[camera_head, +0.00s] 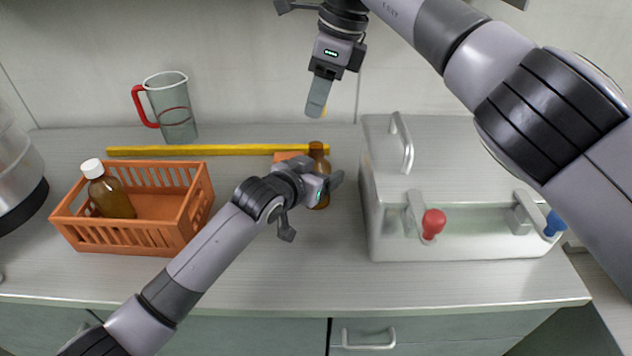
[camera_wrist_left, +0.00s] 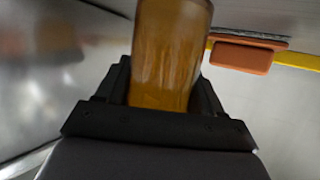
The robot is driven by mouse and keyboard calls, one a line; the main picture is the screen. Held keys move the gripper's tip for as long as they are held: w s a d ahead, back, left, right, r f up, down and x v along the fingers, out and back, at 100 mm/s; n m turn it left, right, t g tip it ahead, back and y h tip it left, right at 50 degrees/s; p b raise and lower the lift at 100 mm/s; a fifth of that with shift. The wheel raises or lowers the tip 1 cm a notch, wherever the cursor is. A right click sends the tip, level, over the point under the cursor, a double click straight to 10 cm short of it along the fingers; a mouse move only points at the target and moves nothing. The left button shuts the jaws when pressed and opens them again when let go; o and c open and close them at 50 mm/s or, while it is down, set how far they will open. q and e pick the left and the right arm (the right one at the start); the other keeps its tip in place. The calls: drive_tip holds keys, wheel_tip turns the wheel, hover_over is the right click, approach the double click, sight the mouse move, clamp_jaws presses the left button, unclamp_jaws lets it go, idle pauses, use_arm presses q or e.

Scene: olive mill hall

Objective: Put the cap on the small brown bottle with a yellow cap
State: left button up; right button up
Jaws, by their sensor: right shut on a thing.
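The small brown bottle (camera_head: 319,150) stands upright on the worktop left of the metal box. Its neck shows no cap. My left gripper (camera_head: 325,187) is low at the bottle, with its fingers on either side of it. In the left wrist view the amber bottle (camera_wrist_left: 168,50) fills the space between the dark fingers, which look pressed to its sides. My right gripper (camera_head: 317,105) is above the bottle, pointing down and apart from it. It is shut on the yellow cap (camera_head: 324,112), mostly hidden behind a finger.
An orange crate (camera_head: 150,240) holds a white-capped bottle (camera_head: 110,195). A jug (camera_head: 174,108) with a red handle stands behind. A yellow bar (camera_head: 200,151) and an orange block (camera_head: 286,156) lie at the back. The metal box (camera_head: 385,235) has red and blue knobs. The front middle is clear.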

use_arm(q)
drive_tip(key=c, duration=0.7)
drive_tip(key=shift+o, duration=0.2)
use_arm(e)
hover_over(315, 146)
drive_tip(key=shift+w+d+f, duration=0.1)
drive_tip(key=shift+d+f, duration=0.05)
drive_tip(key=shift+f, duration=1.1)
drive_tip(key=shift+w+d+f, duration=0.1)
drive_tip(key=shift+d+f, duration=0.05)
drive_tip(key=shift+f, duration=1.1)
drive_tip(key=shift+f, duration=0.9)
drive_tip(key=shift+f, duration=0.55)
use_arm(q)
clamp_jaws()
use_arm(e)
drive_tip(key=o, duration=0.7)
drive_tip(key=shift+o, duration=1.4)
drive_tip(key=shift+s, duration=0.15)
